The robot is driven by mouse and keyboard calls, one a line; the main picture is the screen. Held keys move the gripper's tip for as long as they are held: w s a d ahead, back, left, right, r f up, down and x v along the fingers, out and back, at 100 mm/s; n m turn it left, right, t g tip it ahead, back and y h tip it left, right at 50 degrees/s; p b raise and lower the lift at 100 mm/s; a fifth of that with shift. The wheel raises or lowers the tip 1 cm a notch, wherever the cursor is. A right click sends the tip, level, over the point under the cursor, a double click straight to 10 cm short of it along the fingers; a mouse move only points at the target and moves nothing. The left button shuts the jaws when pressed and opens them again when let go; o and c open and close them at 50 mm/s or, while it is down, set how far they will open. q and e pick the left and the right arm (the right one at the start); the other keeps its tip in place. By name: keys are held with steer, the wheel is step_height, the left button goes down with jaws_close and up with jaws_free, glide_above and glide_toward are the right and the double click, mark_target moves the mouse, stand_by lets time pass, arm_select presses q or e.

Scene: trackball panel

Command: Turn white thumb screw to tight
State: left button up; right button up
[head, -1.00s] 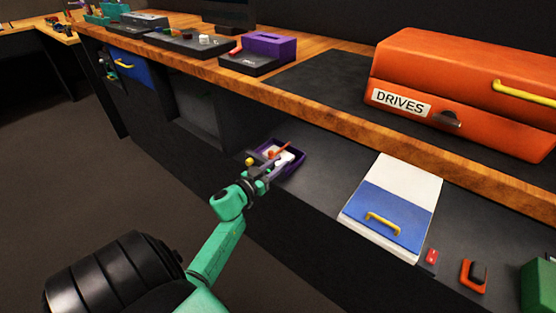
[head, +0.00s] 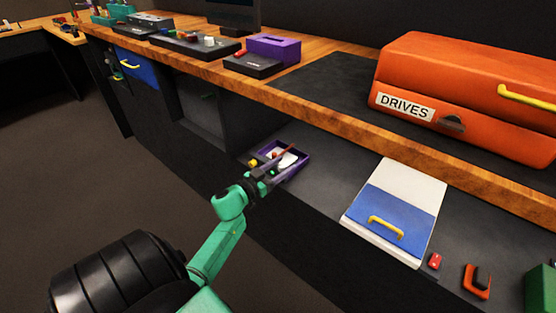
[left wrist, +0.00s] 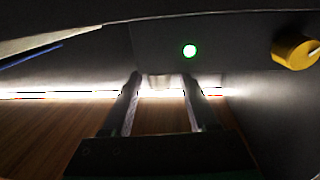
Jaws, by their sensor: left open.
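My left gripper (head: 268,175) reaches over the shelf below the worktop, beside a purple tray (head: 303,163). In the left wrist view its two fingers (left wrist: 160,82) are apart, pointing at a dark panel (left wrist: 235,65). A small pale piece (left wrist: 160,80) shows between the fingertips; it may be the white thumb screw, but glare blurs it and I cannot tell whether the fingers touch it. A yellow knob (left wrist: 295,50) and a lit green lamp (left wrist: 190,50) are on the panel. My right gripper is not in view.
A white and blue case (head: 395,212) with a yellow handle lies on the shelf to the right. Small red (head: 434,261) and orange (head: 476,281) pieces lie beyond it. The worktop edge (head: 330,118) overhangs the shelf; an orange drives box (head: 470,95) stands on top.

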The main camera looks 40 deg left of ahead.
arm_select(q)
steer(key=shift+s, duration=0.3)
steer(key=s+a+p, duration=0.1)
steer(key=s+p, duration=0.1)
steer(key=s, duration=1.1)
steer(key=shift+s, duration=0.4)
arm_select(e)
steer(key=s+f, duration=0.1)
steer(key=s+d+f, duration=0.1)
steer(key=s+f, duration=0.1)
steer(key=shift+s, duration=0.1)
arm_select(q)
steer(key=shift+a, duration=0.1)
